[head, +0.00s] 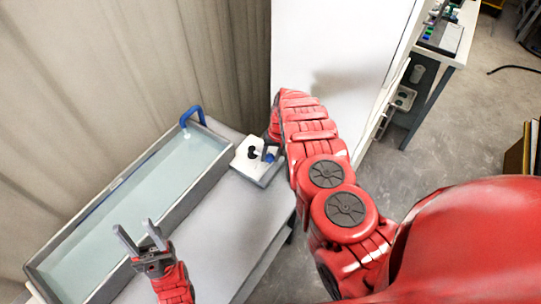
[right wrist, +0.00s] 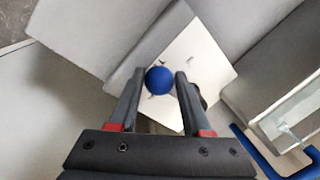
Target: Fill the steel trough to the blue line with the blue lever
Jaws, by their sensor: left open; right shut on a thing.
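The steel trough (head: 62,240) holds pale water (head: 130,200) and lies along the wall side of the bench. A blue line (head: 115,184) shows on its far inner wall; the gap between water and line is too small to judge. A blue spout (head: 192,113) arches over the far end, with a whitish stream below it. My right gripper (head: 270,148) is shut on the blue lever, whose round knob (right wrist: 158,80) sits between the fingers in the right wrist view. My left gripper (head: 138,238) is open and empty near the trough's front edge.
The lever stands on a white-topped box (head: 243,163) beside the trough, with a black knob (head: 252,152) on it. The grey bench top (head: 225,225) is otherwise clear. A tall white panel (head: 330,45) rises behind my right arm.

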